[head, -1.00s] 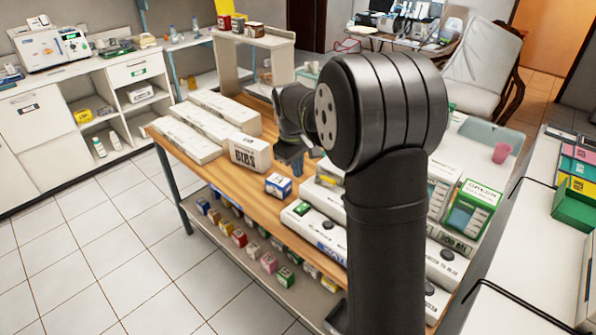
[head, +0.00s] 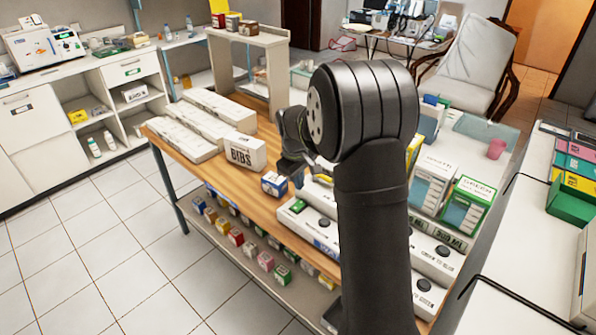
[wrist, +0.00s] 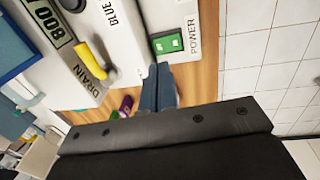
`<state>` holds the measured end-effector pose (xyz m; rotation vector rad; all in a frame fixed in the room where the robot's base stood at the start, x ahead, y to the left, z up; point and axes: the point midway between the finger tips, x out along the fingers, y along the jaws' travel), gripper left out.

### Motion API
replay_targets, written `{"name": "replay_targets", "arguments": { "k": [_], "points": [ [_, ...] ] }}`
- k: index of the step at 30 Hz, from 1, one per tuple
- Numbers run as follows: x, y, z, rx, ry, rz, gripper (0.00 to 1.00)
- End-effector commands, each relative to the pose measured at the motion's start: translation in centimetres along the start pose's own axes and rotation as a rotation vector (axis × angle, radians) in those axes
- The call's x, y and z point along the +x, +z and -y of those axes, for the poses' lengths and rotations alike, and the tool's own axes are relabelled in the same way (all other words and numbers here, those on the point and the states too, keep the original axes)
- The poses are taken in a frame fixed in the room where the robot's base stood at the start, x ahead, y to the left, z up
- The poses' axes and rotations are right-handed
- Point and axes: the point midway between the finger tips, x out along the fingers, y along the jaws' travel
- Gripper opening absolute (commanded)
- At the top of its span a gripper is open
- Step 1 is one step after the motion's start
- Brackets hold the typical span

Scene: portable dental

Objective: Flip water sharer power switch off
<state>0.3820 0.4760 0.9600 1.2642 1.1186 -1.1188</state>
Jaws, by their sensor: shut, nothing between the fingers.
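In the wrist view, the power switch (wrist: 168,43) is a green rocker on a white housing (wrist: 125,48), beside the printed word POWER. The housing also carries the words BLUE and DRAIN and a yellow bent spout (wrist: 91,60). My gripper (wrist: 158,72) is shut and empty, its blue-grey fingertips just below the switch in the picture. Whether they touch the housing cannot be told. In the head view, my gripper (head: 297,178) is partly hidden behind my arm, above the wooden table near a small blue-and-white box (head: 274,185).
A white BIBS box (head: 245,152) and long white boxes (head: 186,130) lie left of my gripper on the wooden table (head: 235,178). Small boxes fill the shelf below (head: 225,227).

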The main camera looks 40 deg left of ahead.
Motion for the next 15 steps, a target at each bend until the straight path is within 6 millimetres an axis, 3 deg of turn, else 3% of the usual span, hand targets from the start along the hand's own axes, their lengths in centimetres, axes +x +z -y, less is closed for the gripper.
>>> {"name": "replay_targets", "arguments": {
  "k": [6, 15],
  "points": [
    [4.4, 0.1, 0.0, 0.000, -0.001, 0.002, 0.00],
    [7.0, 0.0, 0.0, 0.000, 0.001, -0.001, 0.00]
  ]
}}
